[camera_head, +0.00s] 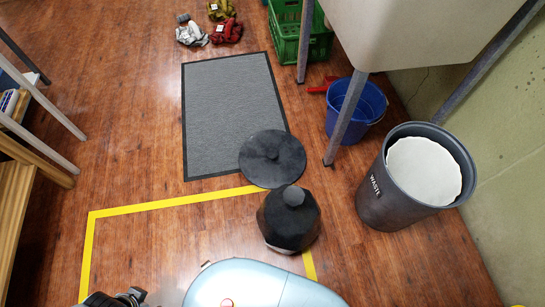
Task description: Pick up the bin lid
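The bin lid (272,158) is a round dark grey disc with a small knob in its middle. It lies flat on the floor, partly over the lower right corner of a grey mat. The grey waste bin (372,207) stands upright at the right, marked WASTE and open at the top, with a white surface inside. A small part of what looks like my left gripper (131,296) shows at the bottom left edge, well apart from the lid. Its fingers cannot be made out. My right gripper is not in view.
A dark faceted object with a round knob (289,220) stands just below the lid. The grey mat (228,105) and yellow floor tape (150,206) lie nearby. A blue bucket (345,125) stands by a table leg (346,118). A green crate (285,35) is at the top.

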